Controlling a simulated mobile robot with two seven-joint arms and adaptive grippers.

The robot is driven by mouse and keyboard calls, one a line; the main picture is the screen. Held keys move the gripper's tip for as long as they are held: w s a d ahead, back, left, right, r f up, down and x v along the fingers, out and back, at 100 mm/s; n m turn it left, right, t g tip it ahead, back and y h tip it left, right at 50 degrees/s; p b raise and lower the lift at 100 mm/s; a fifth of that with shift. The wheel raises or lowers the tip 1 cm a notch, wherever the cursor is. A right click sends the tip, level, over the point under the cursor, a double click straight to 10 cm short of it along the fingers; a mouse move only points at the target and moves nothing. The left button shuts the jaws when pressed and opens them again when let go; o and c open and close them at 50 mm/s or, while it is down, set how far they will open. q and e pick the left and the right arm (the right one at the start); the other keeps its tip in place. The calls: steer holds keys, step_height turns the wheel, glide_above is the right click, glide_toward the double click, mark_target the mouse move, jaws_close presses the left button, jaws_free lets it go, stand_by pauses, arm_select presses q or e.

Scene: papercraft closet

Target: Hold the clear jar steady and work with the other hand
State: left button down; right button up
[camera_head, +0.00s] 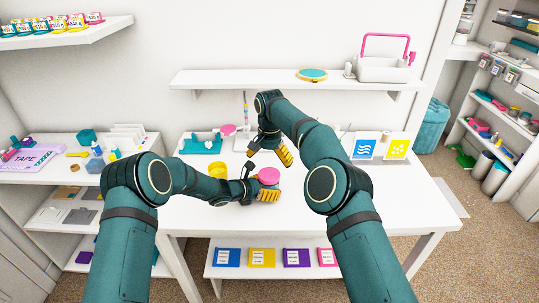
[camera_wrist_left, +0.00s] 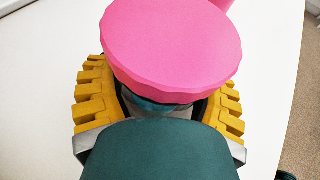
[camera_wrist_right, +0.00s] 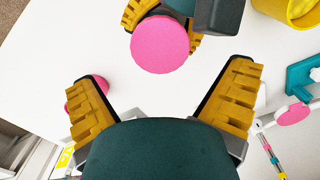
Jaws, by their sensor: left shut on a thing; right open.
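A round pink lid (camera_head: 269,175) sits on top of what my left gripper (camera_head: 268,193) holds above the white table. The yellow fingers are shut around the jar just below the lid; the clear jar body is mostly hidden. The lid fills the top of the left wrist view (camera_wrist_left: 172,45). It also shows in the right wrist view (camera_wrist_right: 160,44). My right gripper (camera_head: 268,152) is open and empty, behind the lid and apart from it. A second pink thing (camera_wrist_right: 75,103) is partly hidden behind a right finger; I cannot tell what it is.
A yellow ring-shaped container (camera_head: 219,169) stands left of the jar. A teal holder (camera_head: 201,146) and a pink round piece (camera_head: 228,130) are at the back left. A shelf (camera_head: 290,79) hangs above. The table's front is clear.

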mark_target(270, 174)
steer(key=shift+f, duration=2.95)
steer(key=c, duration=1.3)
steer(key=shift+n, duration=1.7)
steer(key=o, duration=1.2)
steer(key=shift+o, duration=0.2)
